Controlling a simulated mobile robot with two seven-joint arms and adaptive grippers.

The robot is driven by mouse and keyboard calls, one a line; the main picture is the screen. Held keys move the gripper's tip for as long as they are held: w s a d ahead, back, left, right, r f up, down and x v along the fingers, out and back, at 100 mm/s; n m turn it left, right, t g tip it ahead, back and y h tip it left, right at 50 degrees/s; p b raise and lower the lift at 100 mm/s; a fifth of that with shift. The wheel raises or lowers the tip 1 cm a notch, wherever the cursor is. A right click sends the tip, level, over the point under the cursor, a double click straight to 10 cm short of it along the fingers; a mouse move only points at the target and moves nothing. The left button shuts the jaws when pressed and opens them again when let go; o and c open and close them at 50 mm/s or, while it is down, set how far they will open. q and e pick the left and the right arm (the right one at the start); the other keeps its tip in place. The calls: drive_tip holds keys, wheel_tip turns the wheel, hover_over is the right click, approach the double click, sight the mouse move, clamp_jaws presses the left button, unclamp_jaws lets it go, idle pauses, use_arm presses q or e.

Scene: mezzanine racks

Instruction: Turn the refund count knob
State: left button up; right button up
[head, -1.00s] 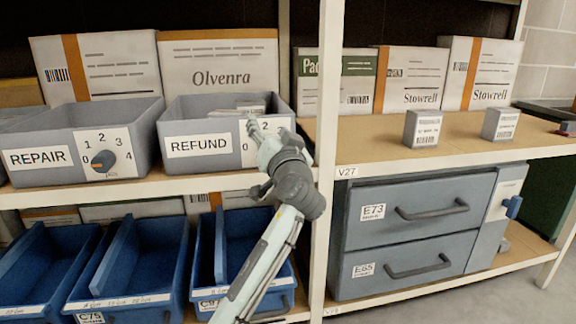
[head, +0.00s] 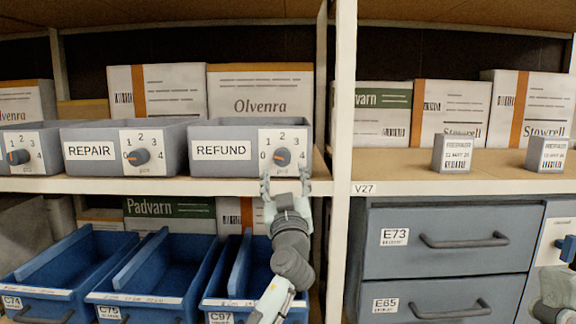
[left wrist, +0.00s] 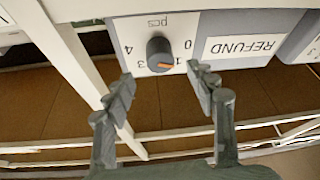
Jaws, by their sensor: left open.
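The refund count knob (head: 282,157) is a dark round knob with an orange mark. It sits on a white 0-to-4 dial plate on the front of the grey REFUND bin (head: 199,131). In the left wrist view the knob (left wrist: 160,52) appears upside down, its orange mark toward the 1 side; the exact setting is unclear. My left gripper (head: 285,180) is open just below and in front of the dial. In the wrist view its fingertips (left wrist: 162,79) are spread either side of the knob, not gripping it. Part of my right arm shows at the lower right edge; its jaws are unclear.
The REPAIR bin (head: 90,151) with its own dial stands left of the REFUND bin. A white rack upright (head: 341,110) stands close to the right. Blue bins (head: 140,299) sit below. Small boxes (head: 453,155) stand on the right shelf above grey drawers (head: 450,243).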

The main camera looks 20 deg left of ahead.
sight(282, 160)
use_arm(q)
drive_tip(key=x, duration=0.6)
drive_tip(key=shift+w+a+r, duration=0.1)
drive_tip(key=shift+w+r, duration=0.05)
drive_tip(key=shift+w, duration=0.05)
drive_tip(key=c, duration=1.2)
